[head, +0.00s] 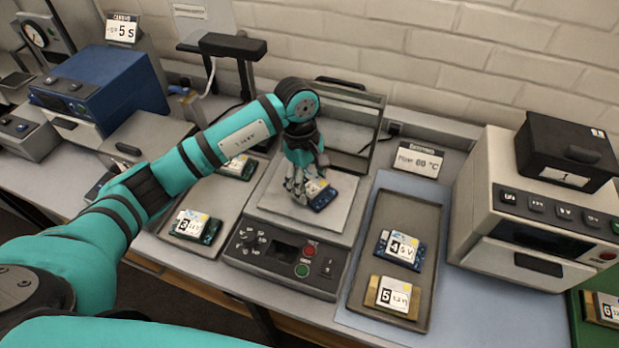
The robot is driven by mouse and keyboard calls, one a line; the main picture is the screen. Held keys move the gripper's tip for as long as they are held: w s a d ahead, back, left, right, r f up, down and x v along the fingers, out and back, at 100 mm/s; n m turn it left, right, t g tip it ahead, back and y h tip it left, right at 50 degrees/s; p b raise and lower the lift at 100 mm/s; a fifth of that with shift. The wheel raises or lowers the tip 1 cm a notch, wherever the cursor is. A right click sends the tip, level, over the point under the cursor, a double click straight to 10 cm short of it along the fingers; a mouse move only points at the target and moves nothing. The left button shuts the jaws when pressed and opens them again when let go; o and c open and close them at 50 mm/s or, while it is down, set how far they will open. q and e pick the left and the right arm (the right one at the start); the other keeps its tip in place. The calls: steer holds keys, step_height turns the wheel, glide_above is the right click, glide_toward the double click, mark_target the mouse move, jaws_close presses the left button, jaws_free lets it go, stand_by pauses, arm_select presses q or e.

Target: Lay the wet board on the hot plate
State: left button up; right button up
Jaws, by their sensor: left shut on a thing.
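The hot plate (264,198) stands mid-bench, with a pale plate, a raised clear lid at the back and a front panel with red and green buttons. My left gripper (301,196) points down over the plate and is shut on a blue board (322,199) with a pale label. The board is at or just above the plate; I cannot tell if it touches. The fingers hide part of the board and its number. My right gripper is not in view.
A left tray (178,212) holds board 3 (193,226) and another board (238,167). A right tray (369,231) holds boards 4 (400,248) and 5 (393,297). A white machine (540,225) carrying a black box (566,150) stands right. A blue machine (98,88) stands left.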

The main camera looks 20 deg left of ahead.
arm_select(q)
steer(key=shift+f, duration=0.2)
steer(key=o, duration=1.2)
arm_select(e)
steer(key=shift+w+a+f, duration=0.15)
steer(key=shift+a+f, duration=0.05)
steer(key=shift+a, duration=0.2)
arm_select(q)
steer(key=shift+r, duration=0.25)
steer(key=shift+w+r, duration=0.1)
steer(key=shift+r, duration=0.15)
step_height(320, 180, up, 11)
steer(key=a+b, duration=0.1)
steer(key=b, duration=0.3)
steer(key=shift+w+a+r+b, duration=0.15)
steer(key=shift+w+a+b, duration=0.1)
steer(key=shift+a+b, duration=0.1)
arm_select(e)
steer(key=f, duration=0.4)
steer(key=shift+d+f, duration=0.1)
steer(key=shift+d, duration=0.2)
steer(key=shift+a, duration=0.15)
